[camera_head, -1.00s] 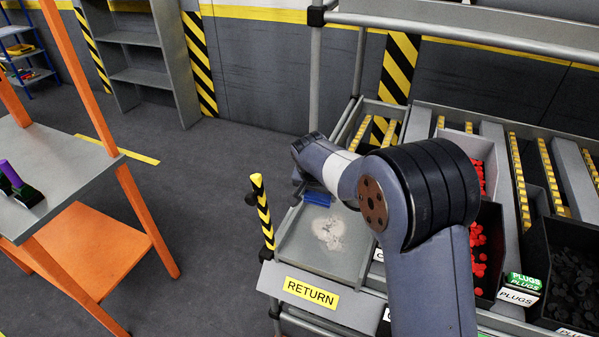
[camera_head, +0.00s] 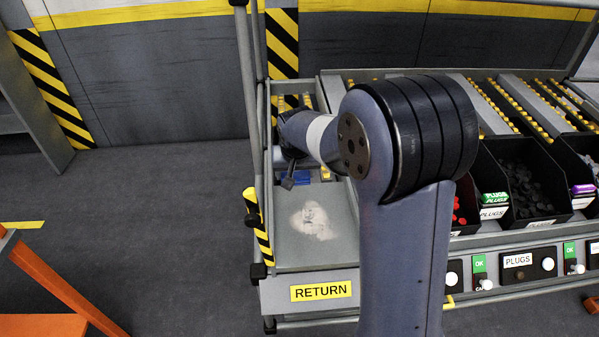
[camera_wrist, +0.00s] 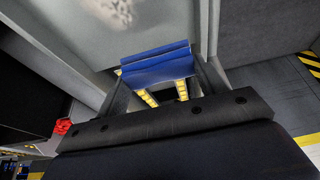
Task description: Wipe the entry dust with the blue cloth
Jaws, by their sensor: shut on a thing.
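The blue cloth (camera_head: 296,179) is a small folded blue piece at the far side of the grey RETURN lane floor (camera_head: 295,255). It also shows as a wide blue strip in the wrist view (camera_wrist: 157,63). The dust (camera_head: 313,220) is a pale, irregular patch on the lane, nearer the RETURN label than the cloth. Part of it shows at the top of the wrist view (camera_wrist: 112,10). The cloth is apart from the dust; I cannot tell whether it touches the lane.
A yellow-black post (camera_head: 258,230) stands at the lane's left front corner. The RETURN label (camera_head: 321,291) marks the front edge. Bins of black plugs (camera_head: 525,180) and red parts lie to the right, partly behind my arm. Open floor (camera_head: 160,220) lies to the left.

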